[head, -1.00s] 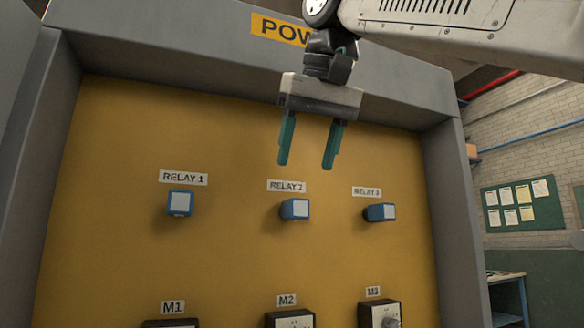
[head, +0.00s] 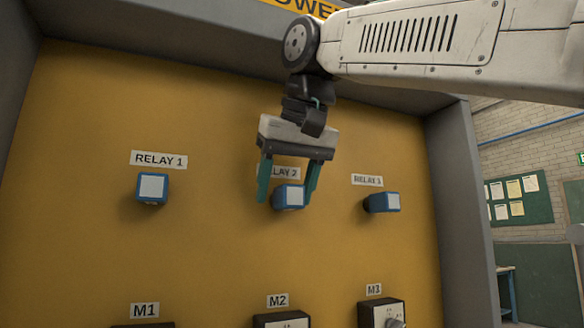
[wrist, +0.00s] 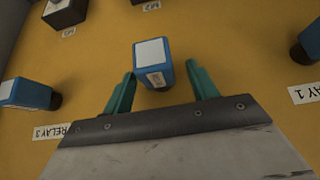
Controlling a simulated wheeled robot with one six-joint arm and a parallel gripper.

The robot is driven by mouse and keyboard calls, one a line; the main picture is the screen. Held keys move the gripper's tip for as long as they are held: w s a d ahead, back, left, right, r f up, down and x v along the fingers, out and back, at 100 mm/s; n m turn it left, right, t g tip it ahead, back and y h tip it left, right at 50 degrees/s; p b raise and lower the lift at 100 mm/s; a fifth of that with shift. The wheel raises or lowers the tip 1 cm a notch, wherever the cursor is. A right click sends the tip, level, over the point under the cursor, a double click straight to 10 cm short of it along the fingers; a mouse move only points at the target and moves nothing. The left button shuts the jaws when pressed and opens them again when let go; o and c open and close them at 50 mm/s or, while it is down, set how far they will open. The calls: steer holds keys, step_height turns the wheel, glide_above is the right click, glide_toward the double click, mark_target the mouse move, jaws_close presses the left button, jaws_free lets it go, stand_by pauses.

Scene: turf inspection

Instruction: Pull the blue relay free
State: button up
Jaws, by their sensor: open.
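Three blue relays with pale faces stick out of a yellow panel. The relay under the RELAY 2 label (head: 289,197) sits between the green fingers of my gripper (head: 287,196), which is open. In the wrist view this relay (wrist: 153,66) stands just ahead of and between the fingertips (wrist: 160,80), with gaps on both sides. Relay 1 (head: 152,188) is to the left and relay 3 (head: 382,202) to the right in the head view. The wrist view shows relay 3 (wrist: 25,94) at left and part of relay 1 (wrist: 311,42) at right.
Dark boxes labelled M1 (head: 143,325), M2 (head: 281,320) and M3 (head: 382,314) line the panel below. Grey cabinet walls (head: 462,190) frame the panel. Clear yellow surface lies between the relays.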

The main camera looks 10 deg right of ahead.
steer(key=shift+w+f, duration=0.1)
steer(key=shift+f, duration=0.05)
steer(key=c, duration=1.1)
steer(key=o, duration=0.3)
steer(key=shift+c, duration=1.3)
steer(key=shift+s+d, duration=0.2)
steer(key=shift+s, duration=0.45)
steer(key=shift+s+d, duration=0.2)
steer(key=shift+s, duration=0.45)
steer(key=shift+s, duration=0.1)
